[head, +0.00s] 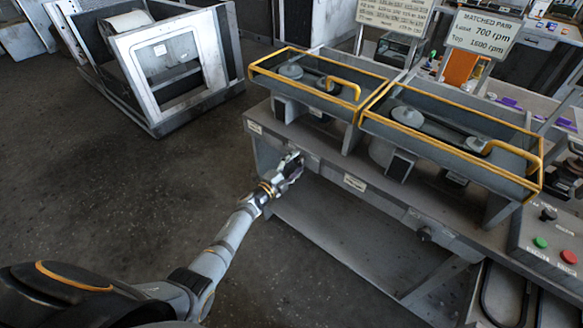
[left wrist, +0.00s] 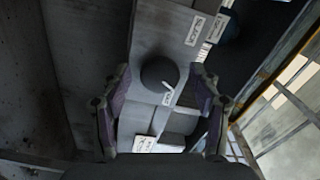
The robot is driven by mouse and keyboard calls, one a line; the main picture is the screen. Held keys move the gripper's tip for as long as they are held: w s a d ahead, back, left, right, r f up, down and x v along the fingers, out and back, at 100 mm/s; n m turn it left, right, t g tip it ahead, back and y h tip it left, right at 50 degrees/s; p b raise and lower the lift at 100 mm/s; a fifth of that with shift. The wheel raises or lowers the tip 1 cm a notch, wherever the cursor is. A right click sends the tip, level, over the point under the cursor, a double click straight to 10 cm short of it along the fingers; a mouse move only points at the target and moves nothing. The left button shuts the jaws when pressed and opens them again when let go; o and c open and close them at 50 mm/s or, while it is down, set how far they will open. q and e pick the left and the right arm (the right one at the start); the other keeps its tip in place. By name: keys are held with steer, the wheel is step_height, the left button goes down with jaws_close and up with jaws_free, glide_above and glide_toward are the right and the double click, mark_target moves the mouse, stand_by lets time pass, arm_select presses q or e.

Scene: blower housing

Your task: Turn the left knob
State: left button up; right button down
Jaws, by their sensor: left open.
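My left gripper (head: 291,164) is at that front panel. In the left wrist view its open fingers (left wrist: 161,88) stand on either side of the knob, with a gap showing at each side. Whether a finger touches it I cannot tell. The right knob (head: 424,234) is dark and sits further right on the bench front. My right gripper is not in view.
Two yellow-edged belt housings (head: 330,86) stand on the bench (head: 330,172). A control box (head: 552,246) with green and red buttons is at the right. A rpm sign (head: 487,33) stands behind. A white-grey metal frame (head: 175,70) is on the floor at the back left. The floor left of the bench is clear.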

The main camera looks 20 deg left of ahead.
arm_select(q)
steer(key=v, duration=1.2)
steer(key=s+a+f+n+g+y, duration=0.2)
steer(key=s+f+n, duration=0.25)
steer(key=f, duration=0.45)
steer(key=s+a+f+n+g+y, duration=0.25)
steer(key=s+f, duration=0.35)
steer(key=f, duration=0.4)
steer(key=s+a+f+n+g+y, duration=0.25)
steer(key=s+f+n, duration=0.3)
steer(key=f, duration=0.35)
steer(key=s+d+f+n+g, duration=0.1)
steer(key=s+f+n+g, duration=0.1)
steer(key=s, duration=0.7)
steer(key=s+d+f+n+g, duration=0.1)
steer(key=s+f+n+g, duration=0.1)
steer(key=s+f+g, duration=0.2)
steer(key=s+d+f+n+g, duration=0.1)
steer(key=s+f, duration=0.6)
steer(key=s, duration=0.9)
steer(key=shift+d+f+n+g, duration=0.3)
steer(key=shift+n+g, duration=0.25)
steer(key=shift+g, duration=0.35)
steer(key=shift+w+a, duration=0.1)
